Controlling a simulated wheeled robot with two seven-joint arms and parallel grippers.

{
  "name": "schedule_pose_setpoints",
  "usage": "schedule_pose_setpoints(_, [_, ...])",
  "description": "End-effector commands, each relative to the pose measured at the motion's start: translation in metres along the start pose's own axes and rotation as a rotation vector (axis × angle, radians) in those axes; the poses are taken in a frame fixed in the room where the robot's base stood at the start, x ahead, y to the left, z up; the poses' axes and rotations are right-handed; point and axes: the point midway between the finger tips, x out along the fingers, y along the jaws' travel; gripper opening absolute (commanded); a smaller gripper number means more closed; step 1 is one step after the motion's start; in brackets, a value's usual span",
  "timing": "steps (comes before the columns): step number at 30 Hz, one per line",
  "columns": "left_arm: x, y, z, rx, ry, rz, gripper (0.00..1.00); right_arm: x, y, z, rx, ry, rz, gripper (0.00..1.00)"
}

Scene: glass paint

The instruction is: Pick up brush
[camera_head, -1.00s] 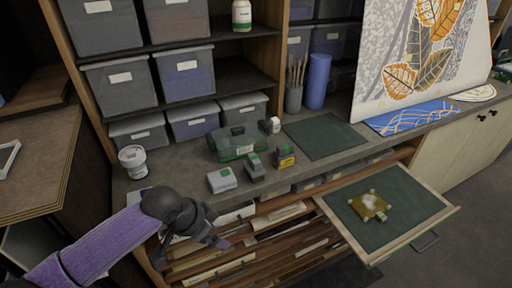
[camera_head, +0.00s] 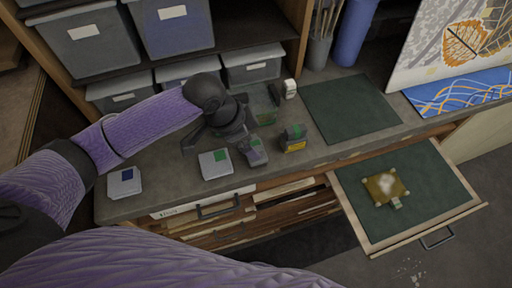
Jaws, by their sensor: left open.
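Several thin brush-like handles (camera_head: 325,18) stand in a grey cup (camera_head: 318,52) at the top, at the back of the counter; their upper ends are cut off by the picture edge. My left gripper (camera_head: 216,146) is open and empty-looking. It is over the counter, behind a small white box with a green mark (camera_head: 214,165) and beside a clear green case (camera_head: 264,104), which it partly hides. It is well apart from the cup, to its lower left. My right gripper is not in view.
Small dark block (camera_head: 255,152), black-and-yellow block (camera_head: 294,138), white bottle (camera_head: 289,88) and blue-marked box (camera_head: 124,183) stand on the counter. A green mat (camera_head: 350,108) lies clear. An open drawer (camera_head: 408,182) holds a gold square piece (camera_head: 384,186).

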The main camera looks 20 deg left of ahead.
Motion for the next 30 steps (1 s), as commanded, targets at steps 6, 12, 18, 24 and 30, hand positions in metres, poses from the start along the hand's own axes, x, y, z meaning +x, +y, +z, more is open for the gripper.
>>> schedule_pose_setpoints(6, [0.037, 0.0, -0.002, 0.0, -0.001, 0.0, 1.0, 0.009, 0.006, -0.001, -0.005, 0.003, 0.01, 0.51])
schedule_pose_setpoints(12, [0.037, 0.0, -0.002, 0.001, 0.0, -0.001, 1.0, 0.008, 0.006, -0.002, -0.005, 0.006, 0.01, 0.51])
schedule_pose_setpoints(18, [0.037, 0.0, -0.002, 0.0, 0.0, -0.001, 0.62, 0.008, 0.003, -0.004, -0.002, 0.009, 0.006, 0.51])
schedule_pose_setpoints(24, [0.037, 0.0, -0.002, 0.0, 0.0, -0.001, 0.2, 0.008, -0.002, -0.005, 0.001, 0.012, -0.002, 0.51])
schedule_pose_setpoints(30, [0.037, 0.0, -0.002, 0.0, 0.0, -0.001, 0.13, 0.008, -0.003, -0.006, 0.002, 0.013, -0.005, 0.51])
